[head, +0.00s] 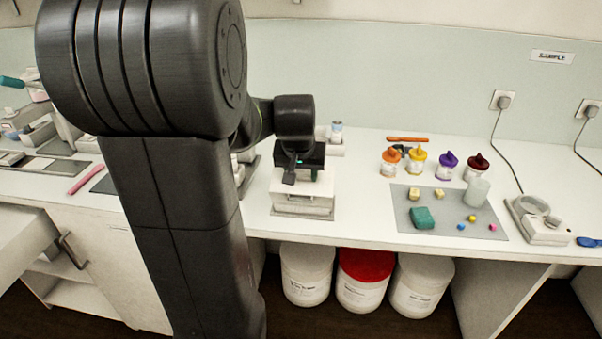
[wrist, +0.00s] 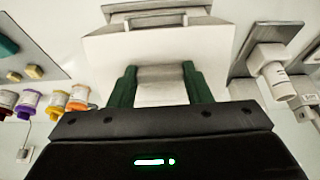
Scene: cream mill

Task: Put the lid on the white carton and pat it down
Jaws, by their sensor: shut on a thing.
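The white carton (head: 303,210) stands near the front edge of the bench in the head view, below my gripper (head: 303,176). The white lid (head: 318,187) shows as a wide pale panel in the wrist view (wrist: 205,42). In the wrist view, the green fingers of my gripper (wrist: 160,84) stand apart with a pale raised grip piece of the lid between them. My gripper is shut on that piece. In the head view the lid is at the carton's top, partly covered by my gripper and wrist. I cannot tell whether it is fully seated.
A grey mat (head: 408,223) to the right holds a teal block (head: 422,218), small cubes and a translucent cup (head: 476,192). Several coloured-lid jars stand behind it. A white device (head: 540,222) is farther right. The bench between carton and mat is clear.

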